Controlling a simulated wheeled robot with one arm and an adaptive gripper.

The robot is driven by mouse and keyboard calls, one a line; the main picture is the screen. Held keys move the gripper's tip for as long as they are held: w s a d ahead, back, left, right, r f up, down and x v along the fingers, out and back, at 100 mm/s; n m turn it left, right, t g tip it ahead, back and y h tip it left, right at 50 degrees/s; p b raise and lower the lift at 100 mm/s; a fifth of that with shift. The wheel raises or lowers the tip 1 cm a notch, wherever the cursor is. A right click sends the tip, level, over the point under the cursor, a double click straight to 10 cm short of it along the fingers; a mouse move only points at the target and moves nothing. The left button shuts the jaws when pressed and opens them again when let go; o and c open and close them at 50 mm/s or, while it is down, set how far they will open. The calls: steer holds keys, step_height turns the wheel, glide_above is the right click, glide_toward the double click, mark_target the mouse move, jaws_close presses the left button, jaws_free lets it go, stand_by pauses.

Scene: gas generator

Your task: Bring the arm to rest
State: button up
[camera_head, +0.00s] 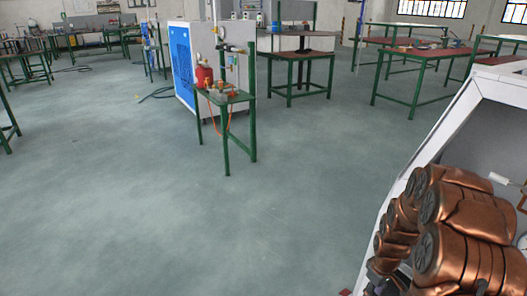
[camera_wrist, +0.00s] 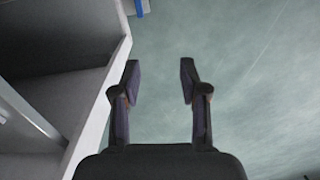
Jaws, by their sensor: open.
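My arm (camera_head: 450,230) shows at the lower right of the head view as copper-coloured joints, folded close together in front of a white-framed cabinet. In the wrist view my gripper (camera_wrist: 160,82) has its two dark fingers apart with nothing between them. Bare floor shows behind the fingers. In the head view I cannot make out the gripper's fingers.
The white-framed cabinet (camera_head: 452,118) stands close to my arm; pale panels (camera_wrist: 100,95) edge the left of the wrist view. A green-legged stand (camera_head: 228,97) with a red container is ahead, beside a blue-white machine (camera_head: 183,65). Green-legged tables stand behind. The floor (camera_head: 150,210) is clear at centre-left.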

steer(key=s+a+r+m+p, duration=0.1)
steer(key=s+a+r+p, duration=0.25)
steer(key=r, duration=0.75)
steer(key=s+a+r+m+p, duration=0.1)
steer(key=s+a+r+p, duration=0.3)
steer(key=r, duration=0.6)
steer(key=s+a+r+p, duration=0.3)
steer(key=s+r+p, duration=0.15)
steer(key=r, duration=0.65)
steer(key=s+a+r+m+p, duration=0.1)
steer(key=s+a+r+p, duration=0.1)
steer(key=s+r+p, duration=0.4)
steer(key=s+a+r+m+g+p, duration=0.1)
steer(key=s+r+p, duration=0.5)
steer(key=s+r, duration=0.6)
step_height(320, 180, up, 3)
steer(key=a+m, duration=0.1)
steer(key=a, duration=0.1)
steer(key=shift+a+f, duration=0.2)
steer(key=shift+a, duration=0.15)
steer(key=shift+d, duration=0.1)
